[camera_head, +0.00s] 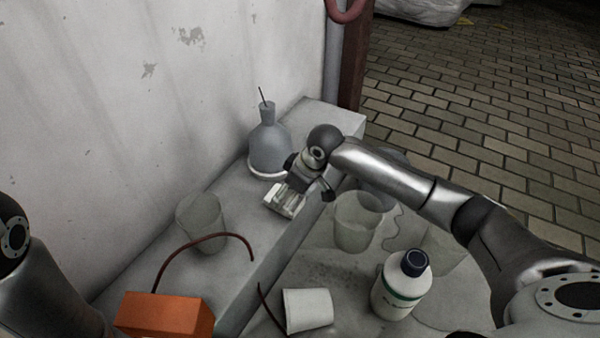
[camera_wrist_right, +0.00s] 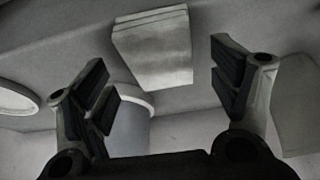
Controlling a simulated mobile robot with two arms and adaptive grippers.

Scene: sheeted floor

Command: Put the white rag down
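The white rag (camera_head: 281,203) is a pale, folded, block-like bundle on the grey ledge in the head view. In the right wrist view the rag (camera_wrist_right: 155,47) lies flat on a grey surface, with a gap to each finger. My right gripper (camera_head: 302,190) is right above and beside the rag. In the right wrist view its two fingers (camera_wrist_right: 163,72) are spread wide with nothing between their pads. Only part of my left arm shows at the left edge of the head view; its gripper is out of view.
A grey flask-like vessel (camera_head: 269,147) stands behind the rag. A translucent cup (camera_head: 201,222) and an orange block (camera_head: 165,314) are on the ledge. On the lower surface are a clear cup (camera_head: 356,222), a white cup (camera_head: 307,311) and a white bottle (camera_head: 398,293). A wall borders the left.

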